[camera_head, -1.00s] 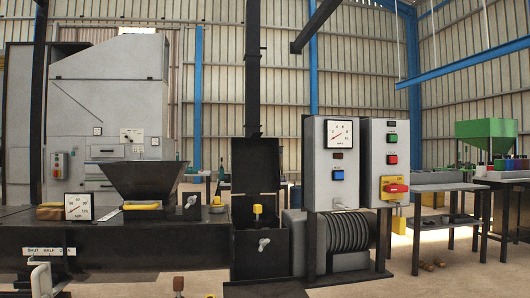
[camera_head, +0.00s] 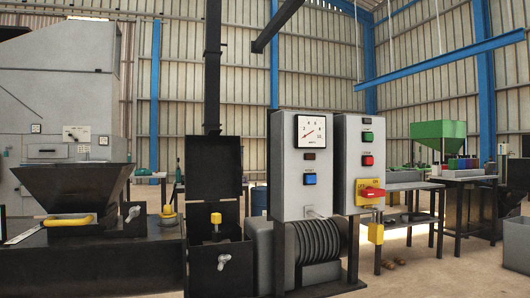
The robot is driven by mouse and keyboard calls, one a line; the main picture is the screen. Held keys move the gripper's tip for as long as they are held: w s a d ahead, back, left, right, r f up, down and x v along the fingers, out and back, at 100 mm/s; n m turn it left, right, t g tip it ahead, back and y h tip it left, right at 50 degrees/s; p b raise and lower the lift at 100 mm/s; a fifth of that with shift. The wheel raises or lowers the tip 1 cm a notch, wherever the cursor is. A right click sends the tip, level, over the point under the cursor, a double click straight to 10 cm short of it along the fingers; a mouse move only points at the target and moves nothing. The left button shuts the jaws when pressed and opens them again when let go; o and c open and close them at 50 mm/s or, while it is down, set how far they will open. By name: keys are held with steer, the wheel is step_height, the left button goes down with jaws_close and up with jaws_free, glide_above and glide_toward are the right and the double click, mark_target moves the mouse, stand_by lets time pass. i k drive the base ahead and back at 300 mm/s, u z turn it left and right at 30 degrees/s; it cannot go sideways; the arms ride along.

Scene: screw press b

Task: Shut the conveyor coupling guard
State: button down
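No label naming the conveyor coupling guard is readable. A black metal box (camera_head: 222,268) stands left of centre, with a raised black panel (camera_head: 213,168) like an open lid upright at its back. A yellow knob (camera_head: 216,218) shows in front of the raised panel. A pale metal wing-shaped handle (camera_head: 224,262) is on the box's front face. I cannot tell for sure that this is the guard. My gripper is not in view, so its place relative to the box is hidden.
Right of the box are a ribbed dark drum (camera_head: 316,240), a grey gauge cabinet (camera_head: 302,165) and a switch cabinet (camera_head: 360,160) with a red handle. A black hopper (camera_head: 70,188) stands left.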

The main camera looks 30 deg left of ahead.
mark_target(213, 161)
steer(key=z, duration=0.05)
steer(key=i, duration=1.6)
